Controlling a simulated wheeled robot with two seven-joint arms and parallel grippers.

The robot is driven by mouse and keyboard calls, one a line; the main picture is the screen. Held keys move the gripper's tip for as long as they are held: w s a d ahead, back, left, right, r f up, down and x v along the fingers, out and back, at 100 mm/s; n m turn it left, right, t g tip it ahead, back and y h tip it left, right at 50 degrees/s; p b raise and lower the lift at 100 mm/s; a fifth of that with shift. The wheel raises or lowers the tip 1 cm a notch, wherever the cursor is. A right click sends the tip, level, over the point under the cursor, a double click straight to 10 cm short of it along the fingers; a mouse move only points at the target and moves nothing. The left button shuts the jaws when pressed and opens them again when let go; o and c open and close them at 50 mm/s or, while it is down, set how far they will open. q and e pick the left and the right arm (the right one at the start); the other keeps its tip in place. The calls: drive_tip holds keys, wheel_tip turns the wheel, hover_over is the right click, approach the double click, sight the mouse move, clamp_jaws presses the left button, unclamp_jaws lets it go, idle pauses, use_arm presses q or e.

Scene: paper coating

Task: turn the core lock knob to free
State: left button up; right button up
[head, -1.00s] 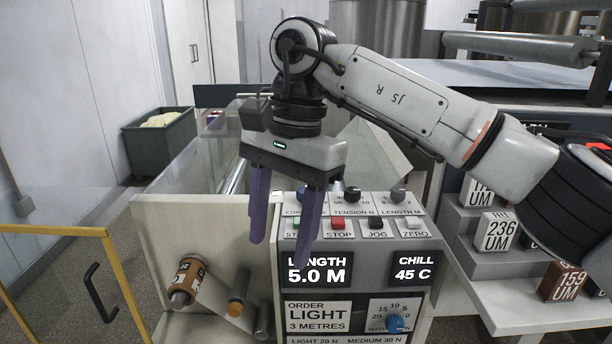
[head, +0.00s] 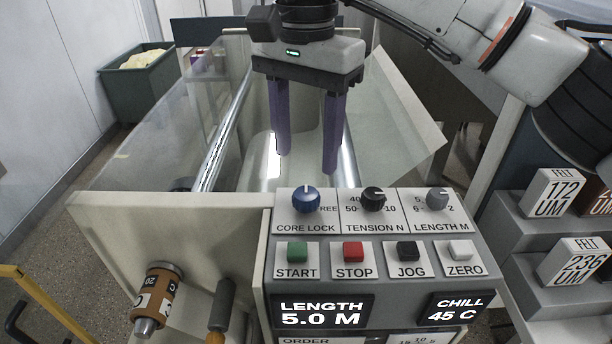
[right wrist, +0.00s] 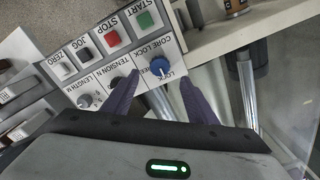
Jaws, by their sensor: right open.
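The blue core lock knob (head: 306,200) is at the left end of the knob row on the sloped control panel. Its white pointer line points up the panel, away from me, while the word FREE is to its right. My right gripper (head: 306,163) is open and empty, pointing down, with its fingertips just beyond the knob in the head view. In the right wrist view, the knob (right wrist: 160,66) shows between the two purple fingertips (right wrist: 159,80), slightly past them. I see no contact with the knob. My left gripper is not in view.
The black tension knob (head: 373,199) and grey length knob (head: 437,200) are close on the right. Start (head: 297,252), stop (head: 353,251), jog and zero buttons are below. A shiny roller (head: 348,165) and a clear guard (head: 165,130) are behind. Felt blocks (head: 557,190) stand at right.

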sight(306, 194)
wheel_tip(306, 194, down, 8)
drive_tip(key=shift+f+p, duration=0.1)
drive_tip(key=shift+p, duration=0.2)
drive_tip(key=c, duration=1.1)
